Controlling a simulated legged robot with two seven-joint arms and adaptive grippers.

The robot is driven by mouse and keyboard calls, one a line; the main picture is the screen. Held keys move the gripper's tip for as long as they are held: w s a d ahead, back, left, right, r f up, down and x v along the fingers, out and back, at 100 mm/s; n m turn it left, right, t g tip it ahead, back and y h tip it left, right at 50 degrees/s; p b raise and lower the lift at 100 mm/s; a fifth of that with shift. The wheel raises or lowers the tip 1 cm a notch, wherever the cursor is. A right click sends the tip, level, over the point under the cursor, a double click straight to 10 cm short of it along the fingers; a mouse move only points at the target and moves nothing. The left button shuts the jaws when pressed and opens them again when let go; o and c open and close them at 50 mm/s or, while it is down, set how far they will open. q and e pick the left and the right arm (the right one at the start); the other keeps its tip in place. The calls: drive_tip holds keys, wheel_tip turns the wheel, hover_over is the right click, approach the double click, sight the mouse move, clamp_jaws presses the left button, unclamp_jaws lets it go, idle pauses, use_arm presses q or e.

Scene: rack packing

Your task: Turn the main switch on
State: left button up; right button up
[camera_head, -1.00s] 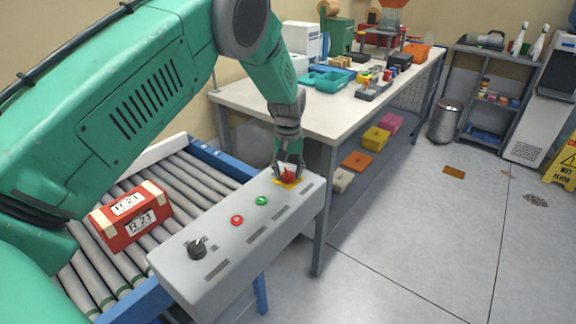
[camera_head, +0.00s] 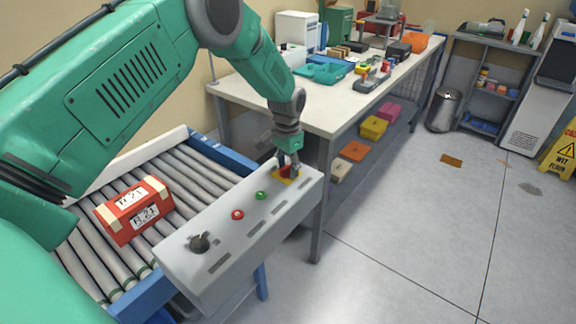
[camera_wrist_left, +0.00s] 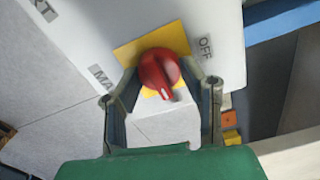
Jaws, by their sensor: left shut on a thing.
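The main switch is a red rotary knob on a yellow plate at the far end of the grey control panel (camera_head: 225,240). In the left wrist view the red knob (camera_wrist_left: 159,72) sits between my fingers, with its white mark toward the lower right and the yellow plate (camera_wrist_left: 130,52) behind it. An "OFF" label lies to its right; a partly hidden "MA" label lies to its left. My left gripper (camera_head: 287,171) points down at the knob and is shut on it. In the left wrist view its two fingers (camera_wrist_left: 160,90) flank the knob. My right gripper is not in view.
A green button (camera_head: 261,195), a red button (camera_head: 238,214) and a black selector knob (camera_head: 199,241) sit nearer on the panel. A red box (camera_head: 136,208) rests on the roller conveyor (camera_head: 110,269). A white workbench (camera_head: 325,105) stands behind. Floor at right is mostly clear.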

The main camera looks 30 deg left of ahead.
sight(287, 166)
use_arm(q)
drive_tip(key=shift+s+f+m, duration=0.3)
drive_tip(key=shift+s+m, duration=0.1)
drive_tip(key=shift+m, duration=0.7)
drive_tip(key=o, duration=1.1)
drive_tip(key=shift+w, duration=0.1)
drive_tip(key=shift+o, duration=0.3)
drive_tip(key=shift+w, duration=0.15)
drive_tip(key=shift+a+r, duration=0.1)
drive_tip(key=shift+r, duration=0.05)
wheel_tip(287, 166, up, 12)
drive_tip(key=shift+w+f, duration=0.1)
drive_tip(key=shift+f, duration=0.1)
